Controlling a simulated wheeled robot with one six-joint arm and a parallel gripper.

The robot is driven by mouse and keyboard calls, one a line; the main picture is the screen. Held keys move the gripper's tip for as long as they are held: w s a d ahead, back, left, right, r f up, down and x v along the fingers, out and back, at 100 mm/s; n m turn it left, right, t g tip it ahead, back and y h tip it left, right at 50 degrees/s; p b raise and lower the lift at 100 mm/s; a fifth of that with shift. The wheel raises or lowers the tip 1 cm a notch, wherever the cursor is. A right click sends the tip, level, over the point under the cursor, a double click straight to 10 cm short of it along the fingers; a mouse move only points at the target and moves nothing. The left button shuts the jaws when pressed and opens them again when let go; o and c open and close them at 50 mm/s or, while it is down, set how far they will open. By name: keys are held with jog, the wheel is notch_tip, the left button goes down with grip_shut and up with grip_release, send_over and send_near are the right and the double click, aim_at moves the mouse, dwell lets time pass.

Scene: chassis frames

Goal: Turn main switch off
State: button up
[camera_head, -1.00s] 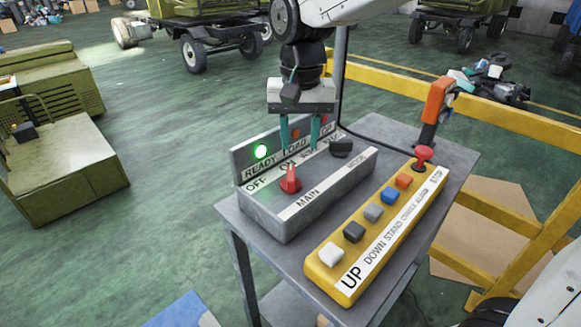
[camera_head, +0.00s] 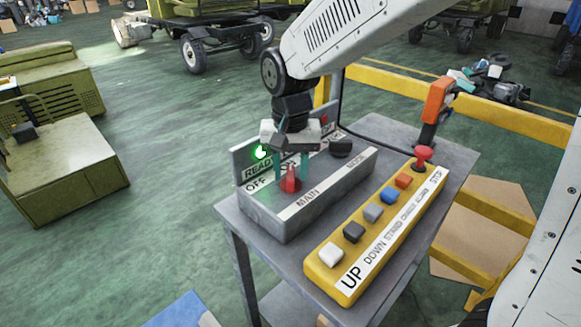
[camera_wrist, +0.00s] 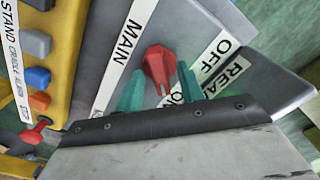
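The red main switch (camera_head: 290,180) is a knob on the grey control box (camera_head: 265,212), between the OFF label and the MAIN label. It also shows in the wrist view (camera_wrist: 159,66), just beyond the fingertips. My gripper (camera_head: 291,176) is over the box with its teal fingers pointing down around the knob. In the wrist view my gripper (camera_wrist: 160,85) is open, one finger on each side of the knob's near end, with a gap between them. Whether a finger touches the knob cannot be told.
A black motor switch (camera_head: 341,147) sits on the same box. A yellow panel (camera_head: 322,280) with several coloured buttons and a red stop button (camera_head: 424,154) lies in front on the grey table. An orange-handled tool (camera_head: 437,103) stands at the back right. Yellow rails are behind.

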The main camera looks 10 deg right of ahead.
grip_shut()
jog(key=shift+n, duration=0.4)
jog(key=n, duration=0.8)
jog(key=shift+n, duration=0.3)
jog(key=n, duration=0.4)
jog(key=shift+r+n, duration=0.1)
jog(key=shift+n, duration=2.1)
